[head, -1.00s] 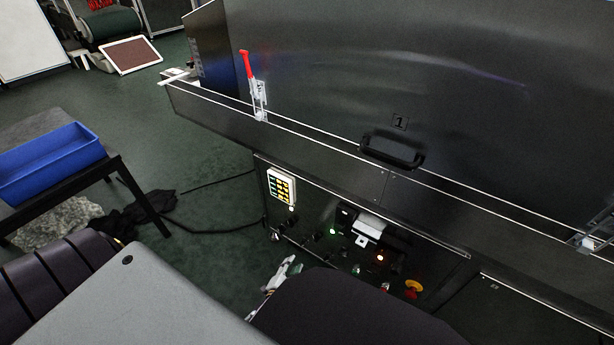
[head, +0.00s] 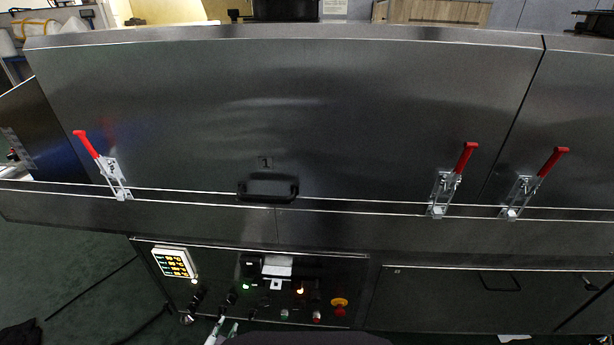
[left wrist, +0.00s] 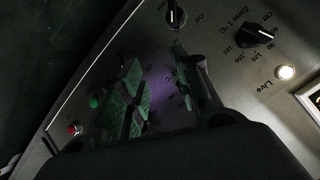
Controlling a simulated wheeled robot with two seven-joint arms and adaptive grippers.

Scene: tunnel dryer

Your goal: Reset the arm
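My left gripper (head: 224,330) shows at the bottom edge of the head view, in front of the lower part of the dryer's control panel (head: 218,290). Its two fingers stand apart with nothing seen between them. In the left wrist view the gripper's fingers (left wrist: 160,85) have green pads and are spread in front of the panel's knobs and labels. I cannot tell whether they touch the panel. Most of the left arm is hidden below the head view. My right gripper is not in view.
The dryer's steel cover (head: 330,110) has a black handle (head: 268,189). Red-handled clamps stand along its lower edge, at the left (head: 104,165) and right (head: 453,180). The panel carries a lit display (head: 174,263) and a red-and-yellow button (head: 339,305). Green floor (head: 60,270) is open at lower left.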

